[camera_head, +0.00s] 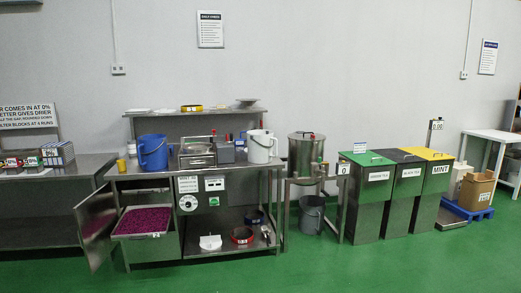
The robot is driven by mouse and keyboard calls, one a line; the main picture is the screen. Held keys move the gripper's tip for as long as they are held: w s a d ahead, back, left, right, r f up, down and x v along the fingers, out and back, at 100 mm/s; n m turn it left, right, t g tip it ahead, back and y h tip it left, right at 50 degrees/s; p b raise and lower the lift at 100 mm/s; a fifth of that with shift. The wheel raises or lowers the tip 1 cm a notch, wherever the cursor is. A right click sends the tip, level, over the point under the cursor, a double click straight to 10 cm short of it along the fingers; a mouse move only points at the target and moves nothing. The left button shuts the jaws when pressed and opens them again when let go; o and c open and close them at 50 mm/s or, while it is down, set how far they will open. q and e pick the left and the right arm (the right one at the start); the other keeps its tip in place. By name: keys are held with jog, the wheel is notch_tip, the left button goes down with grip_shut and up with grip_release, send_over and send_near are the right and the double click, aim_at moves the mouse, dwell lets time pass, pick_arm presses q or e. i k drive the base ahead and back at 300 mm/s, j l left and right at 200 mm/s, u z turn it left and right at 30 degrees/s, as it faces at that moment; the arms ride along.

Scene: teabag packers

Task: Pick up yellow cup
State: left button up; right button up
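A small yellow cup (121,165) stands on the left end of the steel workbench top (128,177), to the left of a blue bucket (153,152). It is small in the picture, so its details cannot be made out. Neither of my grippers shows in the head view.
A white jug (262,146) and steel equipment (197,152) stand further right on the bench. Below, an open door (96,226) and a bin of purple material (145,221) stick out at the left front. Green, black and yellow-lidded bins (428,154) stand right. The green floor (330,270) in front is clear.

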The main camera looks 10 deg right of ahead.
aim_at(122, 167)
jog(key=i+l, duration=0.35)
jog(key=i+l+u, duration=0.15)
jog(key=i, duration=0.4)
jog(key=i+l+u, duration=0.1)
jog(key=i, duration=0.45)
jog(key=i+l+u, duration=0.15)
jog(key=i+l, duration=0.2)
jog(key=i, duration=0.15)
jog(key=i+l+u, duration=0.15)
jog(key=i+l, duration=0.2)
jog(key=i, duration=0.15)
